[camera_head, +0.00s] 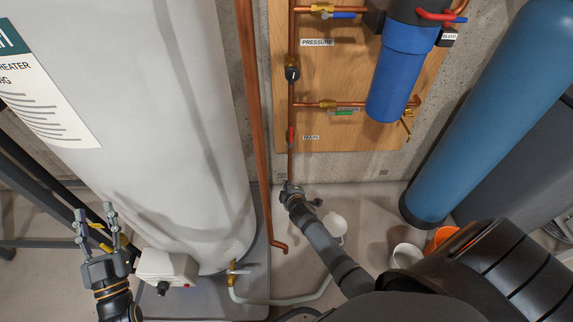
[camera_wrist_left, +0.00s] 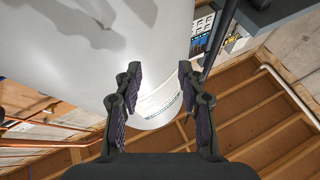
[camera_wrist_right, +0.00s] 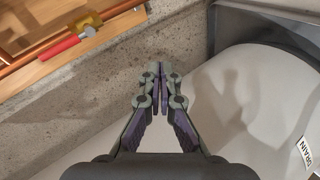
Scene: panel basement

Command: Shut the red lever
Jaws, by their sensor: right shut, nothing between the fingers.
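A small red lever (camera_head: 291,134) sits on the vertical copper pipe beside the MAIN label (camera_head: 311,137) on the wooden panel. The right wrist view shows a red lever (camera_wrist_right: 60,48) lying along a copper pipe, with a brass fitting at its upper right. My right gripper (camera_head: 289,186) is shut and empty, below the lever and apart from it. Another red handle (camera_head: 436,15) is at the top right near the BLEED label. My left gripper (camera_head: 97,216) is open and empty in front of the white tank, far from the panel.
A white water heater (camera_head: 160,90) fills the left. A long copper pipe (camera_head: 253,110) runs down beside it. A blue filter housing (camera_head: 400,70) hangs on the panel (camera_head: 340,75). A blue cylinder (camera_head: 490,110), an orange bucket (camera_head: 440,239) and a white bucket (camera_head: 407,255) stand at right.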

